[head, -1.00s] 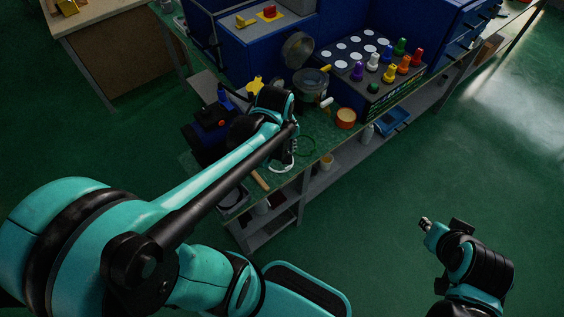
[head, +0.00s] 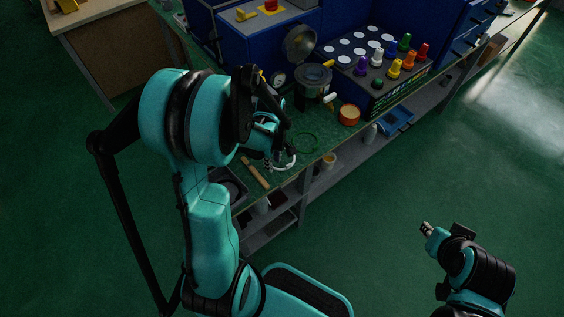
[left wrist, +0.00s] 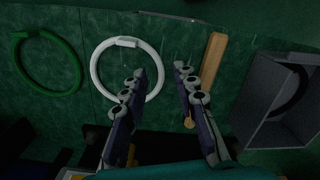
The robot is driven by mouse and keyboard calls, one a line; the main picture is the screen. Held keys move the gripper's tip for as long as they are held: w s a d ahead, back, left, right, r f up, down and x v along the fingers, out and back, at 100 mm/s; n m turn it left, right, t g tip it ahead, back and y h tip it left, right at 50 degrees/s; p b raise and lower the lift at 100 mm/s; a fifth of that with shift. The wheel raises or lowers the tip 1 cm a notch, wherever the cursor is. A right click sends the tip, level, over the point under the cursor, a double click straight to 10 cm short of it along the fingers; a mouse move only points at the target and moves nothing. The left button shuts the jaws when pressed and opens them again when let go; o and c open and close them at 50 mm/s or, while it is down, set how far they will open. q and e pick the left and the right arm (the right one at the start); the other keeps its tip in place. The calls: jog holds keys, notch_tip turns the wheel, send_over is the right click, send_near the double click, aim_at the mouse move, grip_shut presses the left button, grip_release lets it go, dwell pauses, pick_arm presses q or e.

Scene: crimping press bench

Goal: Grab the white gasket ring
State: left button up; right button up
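The white gasket ring (left wrist: 95,66) lies on the green bench top in the left wrist view. It has a small block at its far side. It shows partly in the head view (head: 288,164), near the bench's front edge, with my gripper hiding some of it. My left gripper (left wrist: 160,70) is open and empty, pointing down at the bench. One finger overlaps the ring's right side in the picture; the other is to its right, outside the ring. I cannot tell if the finger touches it. My right gripper (head: 427,229) is away from the bench, over the floor; its fingers are too small to read.
A green ring (left wrist: 47,92) lies left of the white one. A wooden stick (left wrist: 212,62) and a grey bin (left wrist: 275,105) are on the right. An orange-topped round tin (head: 348,115) and a metal pot (head: 313,78) stand farther along the bench.

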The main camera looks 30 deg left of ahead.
pick_arm(q)
jog(key=shift+f, duration=0.9)
jog(key=shift+r, duration=0.15)
jog(key=shift+c, duration=0.7)
grip_shut()
